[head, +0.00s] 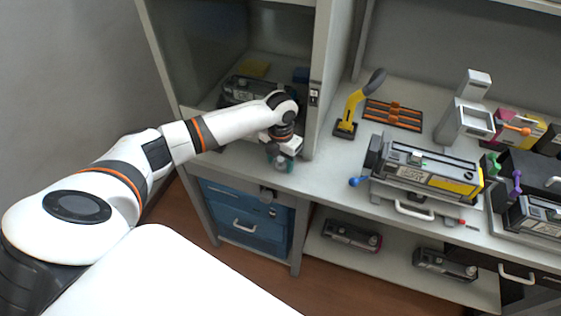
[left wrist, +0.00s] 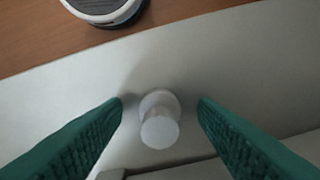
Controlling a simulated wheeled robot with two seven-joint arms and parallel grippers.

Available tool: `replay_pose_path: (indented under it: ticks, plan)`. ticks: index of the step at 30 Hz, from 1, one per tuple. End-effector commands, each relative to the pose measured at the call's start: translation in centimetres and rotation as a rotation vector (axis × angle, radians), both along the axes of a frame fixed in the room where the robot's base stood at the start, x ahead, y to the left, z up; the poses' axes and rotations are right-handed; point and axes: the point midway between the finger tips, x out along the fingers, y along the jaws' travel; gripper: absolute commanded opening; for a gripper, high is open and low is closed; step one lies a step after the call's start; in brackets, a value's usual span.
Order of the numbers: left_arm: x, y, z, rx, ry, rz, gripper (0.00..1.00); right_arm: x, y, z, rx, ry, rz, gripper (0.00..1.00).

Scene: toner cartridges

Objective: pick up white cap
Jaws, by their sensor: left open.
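The white cap (left wrist: 159,128) is a small round knob-like piece standing on the pale grey worktop in the left wrist view. It sits between the two green fingers of my left gripper (left wrist: 161,103). The fingers are apart, with a gap on each side of the cap. In the head view my left gripper (head: 281,163) points down at the front edge of the bench, beside the cabinet post. I cannot make out the cap there. My right gripper is not in view.
A cabinet post (head: 325,80) stands close to the right of my left gripper. A large toner cartridge (head: 425,168) lies on the bench further right, near a yellow-handled tool (head: 353,105). Blue drawers (head: 240,215) are below. Bare worktop lies around the cap.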

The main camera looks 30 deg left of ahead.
Motion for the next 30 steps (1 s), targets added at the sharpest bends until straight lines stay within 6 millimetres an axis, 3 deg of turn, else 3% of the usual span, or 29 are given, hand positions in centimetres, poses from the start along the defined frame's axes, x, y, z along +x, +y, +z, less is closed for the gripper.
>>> replay_pose_path:
  ticks: [3,11,23,30]
  plan:
    - [0.0,0.0,0.0,0.0,0.0,0.0,0.5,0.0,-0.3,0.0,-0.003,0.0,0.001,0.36]
    - [0.0,0.0,0.1,0.0,-0.001,0.0,0.08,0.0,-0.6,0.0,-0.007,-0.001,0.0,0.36]
    - [0.1,0.0,0.6,0.0,-0.003,0.001,0.06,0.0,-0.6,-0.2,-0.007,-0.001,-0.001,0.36]
    - [0.2,0.0,4.7,0.0,-0.007,-0.001,0.06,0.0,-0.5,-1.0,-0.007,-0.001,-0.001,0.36]
